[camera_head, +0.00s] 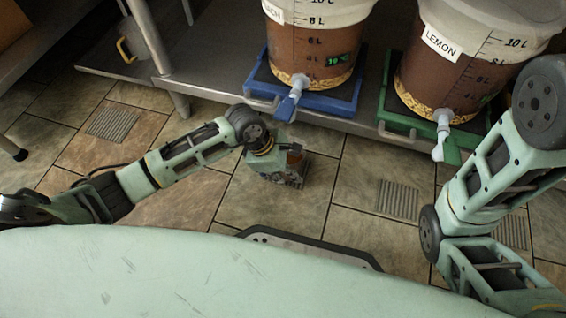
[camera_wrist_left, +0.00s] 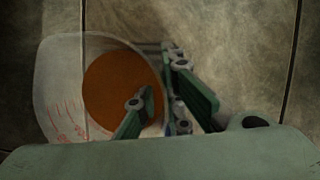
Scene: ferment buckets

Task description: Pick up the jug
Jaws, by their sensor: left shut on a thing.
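The jug (camera_wrist_left: 62,85) is clear with red markings and holds brown liquid (camera_wrist_left: 115,85). In the left wrist view it is on the left, seen from above. My left gripper (camera_wrist_left: 168,100) is shut on the jug's right side, one finger over the liquid and one outside. Whether it holds the handle or the wall is hard to tell. In the head view my left gripper (camera_head: 278,172) is low, in front of the shelf, and hides most of the jug; a brown patch of it (camera_head: 295,157) shows. My right arm is at the right; its gripper is out of view.
A steel shelf (camera_head: 215,85) holds two ferment buckets with taps, one on a blue stand (camera_head: 345,92), the LEMON one (camera_head: 445,75) on a green stand (camera_head: 395,115). A grey container with a yellow handle (camera_head: 124,50) stands at the left. Tiled floor with drain grates lies open in front.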

